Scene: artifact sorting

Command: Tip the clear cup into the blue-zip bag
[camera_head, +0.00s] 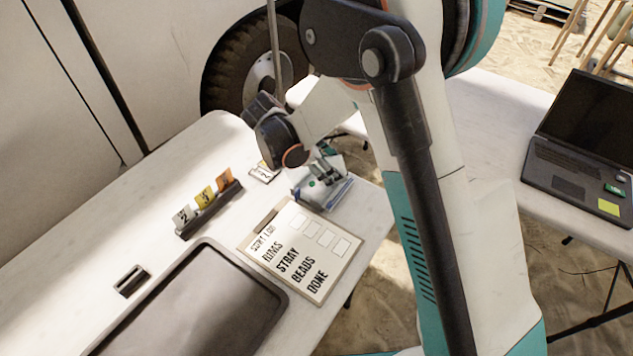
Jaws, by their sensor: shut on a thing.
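My gripper (326,174) is at the far right corner of the white table, pointing down and tilted. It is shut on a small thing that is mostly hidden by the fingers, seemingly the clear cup. A clear bag with a blue zip (340,194) is right under and around the fingertips. A small greenish spot shows at the bag's left side. I cannot tell whether the cup touches the bag or what is inside either one.
A clipboard (260,251) with a printed list lies in front of the bag. A dark tray (275,293) is at front left. Numbered cards in a dark holder (213,211) and a small black block (131,281) stand left. A small labelled card (262,172) lies behind. A laptop (580,160) sits on another table.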

